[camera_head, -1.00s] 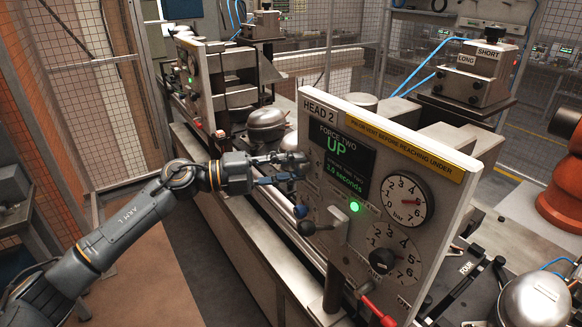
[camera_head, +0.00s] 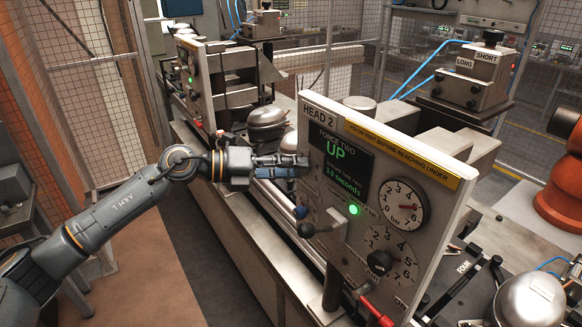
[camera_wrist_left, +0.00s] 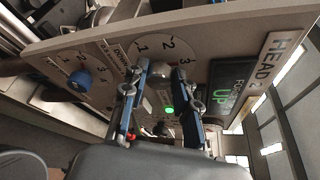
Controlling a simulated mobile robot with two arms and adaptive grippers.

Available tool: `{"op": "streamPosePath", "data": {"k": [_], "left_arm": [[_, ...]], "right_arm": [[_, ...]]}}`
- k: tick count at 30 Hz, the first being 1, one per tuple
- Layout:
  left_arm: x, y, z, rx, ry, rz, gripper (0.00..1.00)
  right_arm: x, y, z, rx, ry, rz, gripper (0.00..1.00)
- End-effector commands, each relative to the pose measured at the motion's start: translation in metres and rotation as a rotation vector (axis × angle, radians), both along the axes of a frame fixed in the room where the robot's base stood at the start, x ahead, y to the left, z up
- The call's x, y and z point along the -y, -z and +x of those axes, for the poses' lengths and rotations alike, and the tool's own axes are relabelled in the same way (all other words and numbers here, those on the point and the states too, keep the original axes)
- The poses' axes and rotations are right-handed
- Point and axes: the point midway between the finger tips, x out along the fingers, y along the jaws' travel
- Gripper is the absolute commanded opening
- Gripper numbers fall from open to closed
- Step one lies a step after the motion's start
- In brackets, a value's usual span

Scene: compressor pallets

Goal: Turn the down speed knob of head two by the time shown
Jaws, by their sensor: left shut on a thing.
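The HEAD 2 panel (camera_head: 425,150) faces me in the head view, its screen (camera_head: 340,165) reading "FORCE TWO UP" and "3.0 seconds". My left gripper (camera_head: 304,166) is at the panel's left part, hiding the knob there. In the left wrist view, my left gripper (camera_wrist_left: 161,72) is shut on a grey knob (camera_wrist_left: 161,72) in front of a round dial marked 1, 2, 3. A blue knob (camera_wrist_left: 78,80) on another numbered dial sits to the left. My right gripper is not in view.
A grey lever (camera_head: 325,225) and a black knob (camera_head: 380,262) stick out below the screen. A green lamp (camera_head: 354,210) is lit. A pressure gauge (camera_head: 403,204) sits right of the screen. A red-handled lever (camera_head: 375,308) is low on the panel. The aisle floor (camera_head: 150,270) is clear.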

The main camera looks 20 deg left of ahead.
Motion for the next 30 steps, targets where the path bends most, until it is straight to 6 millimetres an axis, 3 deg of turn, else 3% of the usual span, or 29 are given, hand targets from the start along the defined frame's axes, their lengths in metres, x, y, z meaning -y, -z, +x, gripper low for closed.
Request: {"op": "streamPosePath", "data": {"k": [10,11,13,14,23,30], "left_arm": [[0.0,0.001,0.0,-0.001,0.001,0.003,0.0],[0.0,0.001,0.0,0.0,0.001,0.002,0.35],[0.0,0.001,0.0,0.0,0.001,0.002,0.49],[0.0,0.001,0.0,-0.001,0.001,0.001,0.52],[-0.001,0.0,-0.001,-0.001,0.0,0.001,0.52],[-0.026,-0.004,-0.016,-0.003,-0.003,0.004,0.52]], "right_arm": [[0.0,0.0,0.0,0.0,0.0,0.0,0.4],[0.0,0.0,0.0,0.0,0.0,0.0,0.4],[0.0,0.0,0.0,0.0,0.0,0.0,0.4],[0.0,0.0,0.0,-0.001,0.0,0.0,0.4],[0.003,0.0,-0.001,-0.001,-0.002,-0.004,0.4],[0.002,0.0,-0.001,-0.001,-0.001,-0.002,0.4]]}}
